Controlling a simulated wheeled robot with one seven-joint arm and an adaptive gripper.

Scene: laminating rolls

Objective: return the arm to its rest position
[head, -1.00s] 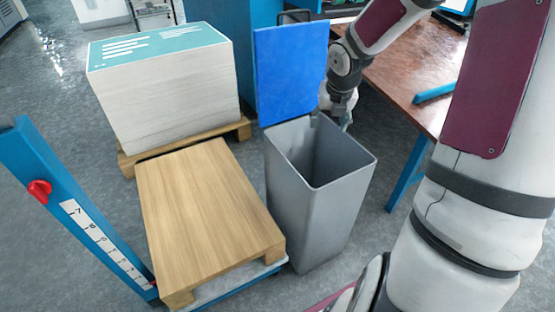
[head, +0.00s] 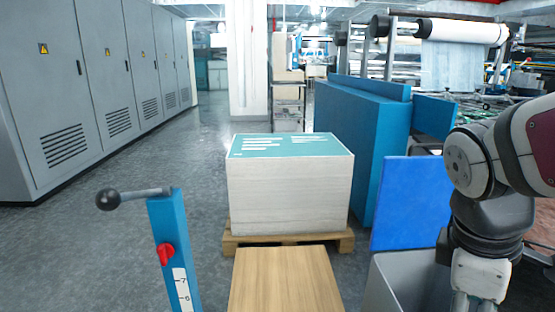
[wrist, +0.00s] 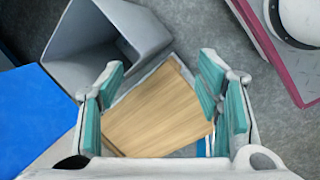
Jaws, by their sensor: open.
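My gripper (wrist: 162,95) is open and empty in the wrist view, its teal-padded fingers wide apart. In the head view my gripper (head: 478,284) hangs pointing down at the lower right, overlapping the grey bin, with its fingertips cut off by the bottom edge. The wrist view looks down past the fingers onto a bare wooden top (wrist: 150,112) well below. My arm is bent at the right of the head view, and its upper part is out of frame.
A paper stack (head: 290,192) sits on a pallet (head: 285,243) behind the wooden top (head: 284,283). A blue post (head: 172,245) with a handle stands left. Floor beyond it is clear.

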